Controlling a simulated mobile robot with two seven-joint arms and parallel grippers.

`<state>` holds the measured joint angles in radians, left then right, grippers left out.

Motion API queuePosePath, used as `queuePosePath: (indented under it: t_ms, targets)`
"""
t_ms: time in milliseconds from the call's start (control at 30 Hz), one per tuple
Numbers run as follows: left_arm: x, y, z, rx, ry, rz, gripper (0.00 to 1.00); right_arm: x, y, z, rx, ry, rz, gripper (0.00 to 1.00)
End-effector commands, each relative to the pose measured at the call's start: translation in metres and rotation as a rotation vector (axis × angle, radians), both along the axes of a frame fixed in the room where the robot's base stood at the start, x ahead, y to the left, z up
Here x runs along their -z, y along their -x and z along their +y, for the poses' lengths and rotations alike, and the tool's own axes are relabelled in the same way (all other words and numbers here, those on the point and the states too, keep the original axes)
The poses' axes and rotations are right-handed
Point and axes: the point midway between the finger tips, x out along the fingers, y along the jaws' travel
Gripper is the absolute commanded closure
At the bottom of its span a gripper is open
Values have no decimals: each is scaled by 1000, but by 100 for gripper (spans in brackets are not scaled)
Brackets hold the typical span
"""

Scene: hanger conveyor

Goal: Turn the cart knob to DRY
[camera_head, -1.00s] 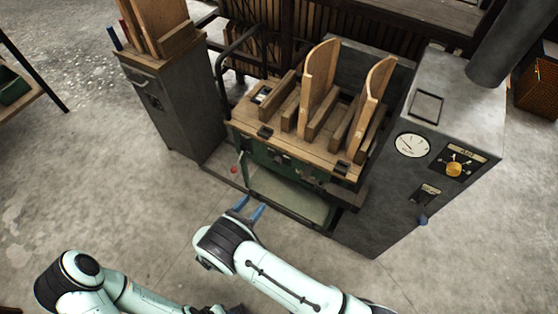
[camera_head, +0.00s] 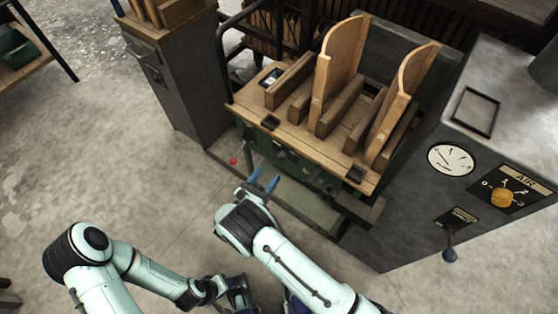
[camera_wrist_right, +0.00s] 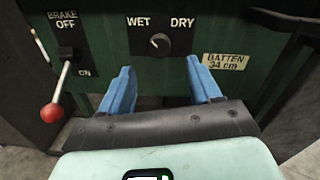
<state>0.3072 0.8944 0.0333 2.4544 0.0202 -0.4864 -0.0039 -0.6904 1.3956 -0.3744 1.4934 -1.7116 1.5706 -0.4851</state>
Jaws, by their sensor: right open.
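The cart's small dark knob (camera_wrist_right: 160,43) sits on a black plate between the words WET and DRY in the right wrist view. Its white mark appears to point up and left, toward the WET side. In the head view the cart (camera_head: 300,110) has a wooden top and a green front. My right gripper (camera_head: 263,180) is in front of this green side. Its two blue fingers (camera_wrist_right: 160,70) are open and empty, below and either side of the knob, apart from it. My left gripper (camera_head: 238,292) is low at the bottom edge, dark and partly cut off; its jaws are unclear.
A brake lever with a red ball (camera_wrist_right: 51,113) stands left of the knob plate. A BATTEN 34 cm label (camera_wrist_right: 226,62) is at right. A grey cabinet with an AIR dial (camera_head: 503,197) and a lever (camera_head: 450,252) stands right of the cart. Floor at left is open.

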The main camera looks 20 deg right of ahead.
Motion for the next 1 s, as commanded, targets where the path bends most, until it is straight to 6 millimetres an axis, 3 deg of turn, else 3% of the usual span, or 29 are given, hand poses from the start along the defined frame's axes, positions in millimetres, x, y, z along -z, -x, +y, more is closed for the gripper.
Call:
queuePosePath:
  t_ms: [300,500,800,1000]
  targets:
    - [6,-7,3,-8,-9,-19,57,1,-39,-47,3,0,0,37]
    - [8,-9,4,-11,-12,-24,57,1,-50,-58,2,-1,0,37]
    - [8,-10,5,-11,-13,-26,57,0,-52,-60,0,-1,1,37]
    - [8,-9,5,-11,-13,-25,57,0,-51,-59,0,-1,1,93]
